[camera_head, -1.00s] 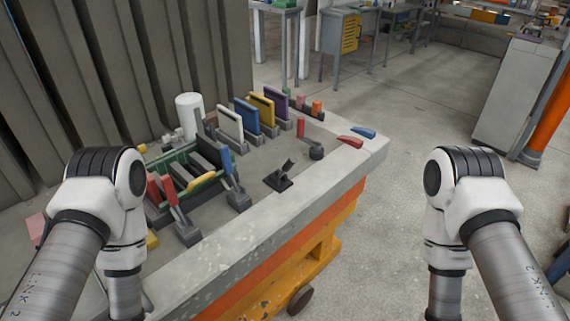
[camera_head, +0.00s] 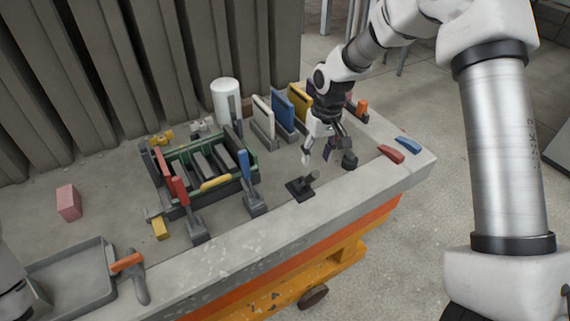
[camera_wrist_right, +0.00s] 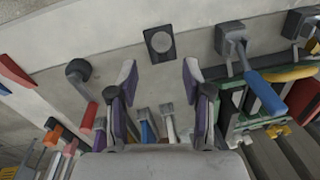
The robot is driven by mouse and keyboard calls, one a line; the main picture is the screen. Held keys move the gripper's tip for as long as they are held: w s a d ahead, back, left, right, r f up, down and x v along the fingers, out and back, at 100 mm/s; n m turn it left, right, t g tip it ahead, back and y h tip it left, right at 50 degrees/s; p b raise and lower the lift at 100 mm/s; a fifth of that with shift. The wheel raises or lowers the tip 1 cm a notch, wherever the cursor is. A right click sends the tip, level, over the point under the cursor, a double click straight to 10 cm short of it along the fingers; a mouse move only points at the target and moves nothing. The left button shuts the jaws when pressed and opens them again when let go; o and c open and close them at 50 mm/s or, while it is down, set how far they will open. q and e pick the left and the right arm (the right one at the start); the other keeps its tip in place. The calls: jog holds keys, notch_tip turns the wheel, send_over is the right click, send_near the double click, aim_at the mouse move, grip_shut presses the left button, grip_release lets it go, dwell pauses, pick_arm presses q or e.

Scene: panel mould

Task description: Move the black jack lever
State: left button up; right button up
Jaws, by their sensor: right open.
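The black jack lever (camera_head: 301,187) stands on the grey bench top near its front edge, a small dark square base with a short stub rising from it. In the right wrist view its base (camera_wrist_right: 160,43) shows just beyond the fingertips, centred between them. My right gripper (camera_head: 319,156) hangs above the bench, behind and slightly right of the lever in the head view. Its two fingers are spread, with nothing between them, and apart from the lever. In the right wrist view the open fingers (camera_wrist_right: 160,74) frame bare bench. My left gripper is out of the picture.
Red (camera_head: 391,154) and blue (camera_head: 408,146) wedges lie further right.

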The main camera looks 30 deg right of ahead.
aim_at(312, 177)
jog(key=f, duration=0.5)
jog(key=a+f+p, duration=0.1)
jog(key=f, duration=0.1)
jog(key=shift+f, duration=0.4)
jog(key=shift+c, duration=0.8)
jog(key=shift+s, duration=0.1)
grip_shut()
